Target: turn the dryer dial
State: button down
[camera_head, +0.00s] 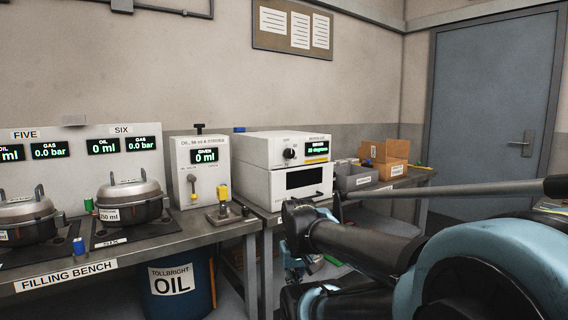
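The dryer (258,152) is a white box unit on the bench at the middle. Its black round dial (289,153) sits on the front face, left of a green display (318,150) that seems to read 20 degrees. Below is a white front with a dark window (304,178). My dark arm and blue-grey joint housing fill the lower right. The arm's dark end is in front of and below the dryer, apart from the dial in the picture. No separate fingertips can be made out there, and nothing is seen touching the dial.
Left of the dryer stands an oil dispenser (201,165) with a lever. Two lidded pots (131,203) sit on the filling bench (66,280). A grey bin (354,180) and cardboard box (391,153) stand right of the dryer. A blue oil drum (179,305) is below.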

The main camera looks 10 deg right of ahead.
aim_at(289, 153)
jog(key=z, duration=0.95)
jog(key=k, duration=1.3)
jog(key=u, duration=0.5)
jog(key=i, duration=0.5)
